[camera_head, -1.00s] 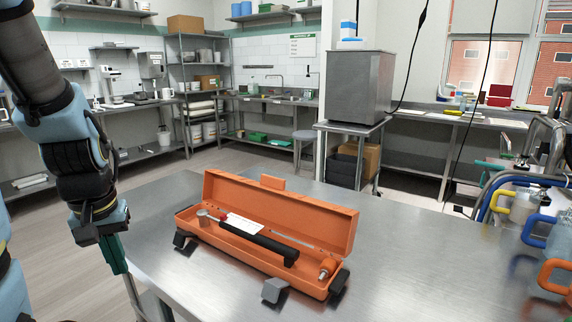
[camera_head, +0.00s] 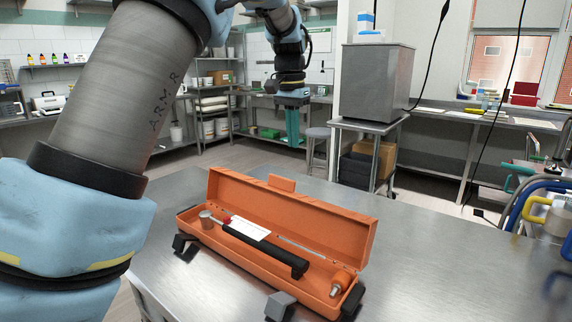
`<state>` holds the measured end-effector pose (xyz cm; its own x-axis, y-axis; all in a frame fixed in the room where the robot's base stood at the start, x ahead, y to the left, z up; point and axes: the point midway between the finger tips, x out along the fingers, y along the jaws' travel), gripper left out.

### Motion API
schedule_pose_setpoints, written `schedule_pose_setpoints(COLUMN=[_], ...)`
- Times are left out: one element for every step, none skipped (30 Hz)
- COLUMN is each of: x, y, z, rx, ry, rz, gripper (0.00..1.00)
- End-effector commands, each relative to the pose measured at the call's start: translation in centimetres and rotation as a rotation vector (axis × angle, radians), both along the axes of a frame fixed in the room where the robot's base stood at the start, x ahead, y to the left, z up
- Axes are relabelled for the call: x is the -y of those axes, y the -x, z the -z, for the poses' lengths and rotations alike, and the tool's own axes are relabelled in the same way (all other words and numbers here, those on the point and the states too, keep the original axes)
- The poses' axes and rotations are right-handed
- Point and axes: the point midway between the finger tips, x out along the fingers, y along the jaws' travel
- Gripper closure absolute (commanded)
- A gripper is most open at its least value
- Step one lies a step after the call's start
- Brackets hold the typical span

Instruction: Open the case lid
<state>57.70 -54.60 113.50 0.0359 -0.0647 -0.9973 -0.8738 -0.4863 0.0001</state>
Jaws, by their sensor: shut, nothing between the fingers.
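The orange case (camera_head: 262,272) lies on the steel table with its lid (camera_head: 295,220) standing up, open, along the far side. Inside the case are a long dark-handled tool (camera_head: 265,248), a white paper or label (camera_head: 248,228) and an orange-capped piece (camera_head: 341,282) at the right end. Dark latches sit at the front, one at the left (camera_head: 184,243) and one toward the right (camera_head: 279,304). My gripper (camera_head: 293,140), with teal fingers pointing down, is above and beyond the lid, apart from the case. Its fingers look shut with nothing between them.
The steel table (camera_head: 440,270) has free room right of the case. Hoses and colored handles (camera_head: 540,205) crowd the right edge. A steel box (camera_head: 375,83) stands on a stand behind the table, with a stool (camera_head: 318,140) beside it. My arm fills the left.

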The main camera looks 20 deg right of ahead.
Motion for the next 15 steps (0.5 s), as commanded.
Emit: schedule_pose_setpoints(x=[0.1,0.1,0.1,0.1,0.1,0.2,0.2,0.3,0.2,0.3,0.3,0.4,0.4,0.5,0.5], y=[0.0,0.0,0.0,0.0,0.0,0.0,0.0,0.0,-0.1,-0.1,-0.2,-0.2,-0.2,-0.2,-0.3], z=[0.3,0.6,1.1,1.5,2.0,2.8,3.4,4.0,4.8,5.4,6.0,6.9,7.5,8.1,8.9], rx=[-0.001,-0.002,-0.003,-0.002,-0.002,-0.003,-0.004,-0.003,-0.003,-0.003,-0.004,-0.003,-0.002,-0.003,-0.002], ry=[-0.002,-0.002,-0.003,-0.004,-0.004,-0.005,-0.005,-0.004,-0.006,-0.005,-0.005,-0.005,-0.006,-0.005,-0.004], rz=[0.002,0.001,0.001,0.001,0.001,0.002,0.001,0.001,0.000,0.000,0.000,-0.001,-0.001,-0.001,0.000], gripper=[1.00,1.00,1.00,1.00,1.00,1.00,1.00,1.00,1.00,1.00,1.00,1.00,1.00,1.00,1.00])
